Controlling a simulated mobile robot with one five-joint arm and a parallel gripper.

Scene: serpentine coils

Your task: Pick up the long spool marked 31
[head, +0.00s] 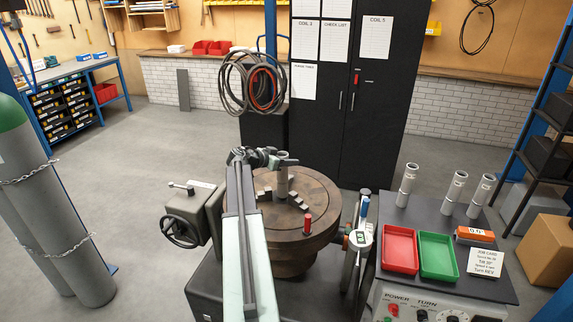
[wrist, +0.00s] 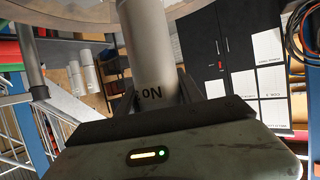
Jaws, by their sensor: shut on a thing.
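A grey cylindrical spool (head: 283,181) stands upright at the middle of the round turntable (head: 318,190), among its metal jaws. My gripper (head: 272,158) reaches it from the left near its top. In the wrist view the spool (wrist: 147,45) passes between the two fingers of my gripper (wrist: 158,95), which is shut on it. Dark lettering like "No" shows on the spool; its number cannot be read. Three more pale spools stand on the right bench: a left one (head: 406,185), a middle one (head: 454,192) and a right one (head: 481,196). Their marks are too small to read.
A red pin (head: 307,223) stands on the turntable's front. A red tray (head: 399,250), a green tray (head: 437,258), an orange display box (head: 475,234) and a job card (head: 482,262) lie on the right bench. A black cabinet (head: 375,100) stands behind. Open floor lies left.

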